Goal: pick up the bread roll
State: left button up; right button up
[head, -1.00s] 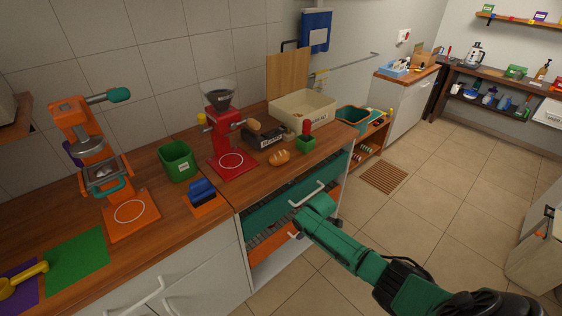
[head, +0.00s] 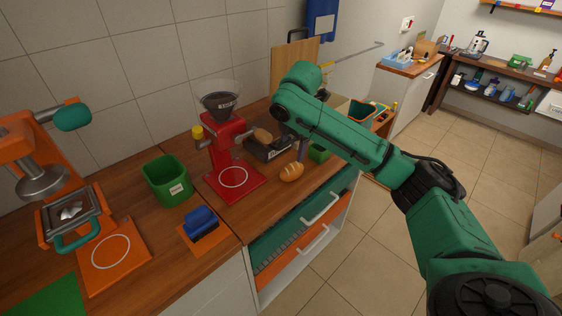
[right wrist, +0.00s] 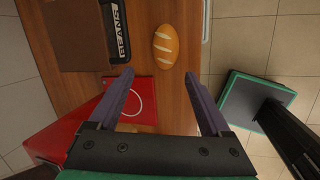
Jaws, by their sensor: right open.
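The bread roll (head: 291,171) is golden brown with pale slashes and lies on the wooden counter, right of the red grinder (head: 228,160). My right gripper (right wrist: 159,75) is open and empty, pointing down above the counter. In the head view my right arm covers most of the gripper; a purple-grey finger (head: 303,148) shows above and behind the roll. My left gripper is not in view.
A dark box labelled BEANS (right wrist: 118,30) stands close to the roll. The counter's front edge is near the roll. A green bin (head: 167,182) and a blue block (head: 201,220) stand further left.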

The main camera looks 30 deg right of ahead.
aim_at(293, 168)
jog(key=p+x, duration=0.1)
jog(key=x, duration=0.3)
jog(key=p+x, duration=0.1)
jog(key=x, duration=0.3)
jog(key=s+p+x, duration=0.1)
jog(key=x, duration=0.3)
jog(key=shift+d+f, duration=0.35)
jog(key=shift+d, duration=0.1)
jog(key=shift+f, duration=0.2)
jog(key=shift+c, duration=1)
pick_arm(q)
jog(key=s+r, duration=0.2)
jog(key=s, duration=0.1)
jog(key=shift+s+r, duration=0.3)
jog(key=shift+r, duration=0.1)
pick_arm(e)
jog(key=c, duration=0.9)
